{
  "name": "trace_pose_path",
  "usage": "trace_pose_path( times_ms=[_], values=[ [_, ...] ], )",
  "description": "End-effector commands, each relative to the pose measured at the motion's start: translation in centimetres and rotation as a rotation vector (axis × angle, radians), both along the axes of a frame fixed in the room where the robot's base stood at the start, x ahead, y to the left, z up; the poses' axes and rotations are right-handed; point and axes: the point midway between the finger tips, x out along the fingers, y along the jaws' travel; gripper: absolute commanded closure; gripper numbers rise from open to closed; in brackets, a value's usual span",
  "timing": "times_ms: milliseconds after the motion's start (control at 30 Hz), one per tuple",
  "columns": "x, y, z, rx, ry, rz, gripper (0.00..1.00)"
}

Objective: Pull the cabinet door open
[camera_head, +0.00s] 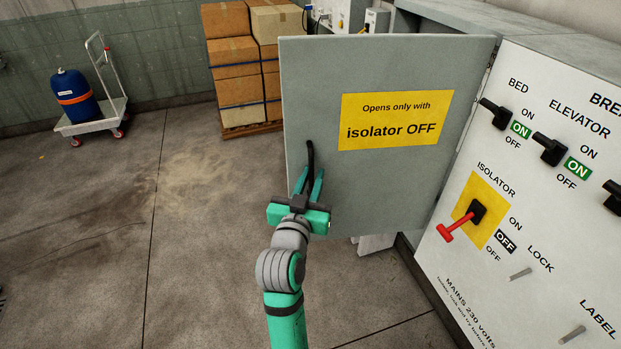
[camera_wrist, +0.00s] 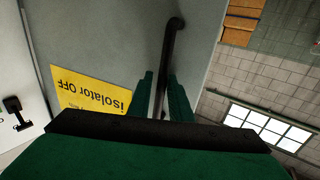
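The grey cabinet door (camera_head: 390,120) stands swung well out from the white panel front, hinged at its right edge. It bears a yellow sign reading "Opens only with isolator OFF" (camera_head: 394,119), which also shows upside down in the wrist view (camera_wrist: 90,92). A black bar handle (camera_head: 310,158) is near the door's free left edge; it also shows in the wrist view (camera_wrist: 172,45). My gripper (camera_head: 312,172) is at the handle's lower part, one finger on each side. A gap shows between the fingers, wider than the bar. The handle's lower end is partly hidden by my gripper.
The isolator's red lever (camera_head: 456,227) on a yellow plate has OFF highlighted. Black breaker switches (camera_head: 550,149) sit above it. Stacked boxes (camera_head: 235,70) stand behind the door, a trolley with a blue drum (camera_head: 76,98) further left. The floor to the left is clear.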

Motion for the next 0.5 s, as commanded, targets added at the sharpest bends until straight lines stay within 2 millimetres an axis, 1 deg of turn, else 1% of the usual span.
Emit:
trace_pose_path(
  times_ms=[167,267,367,500],
  values=[
    [-0.1,0.0,0.0,0.0,0.0,0.0,0.81],
    [-0.7,0.2,0.0,0.0,0.0,0.002,0.81],
    [-2.0,0.8,0.0,0.0,-0.001,0.008,0.81],
    [-4.6,1.7,-0.1,0.0,0.001,0.014,0.81]
  ],
)
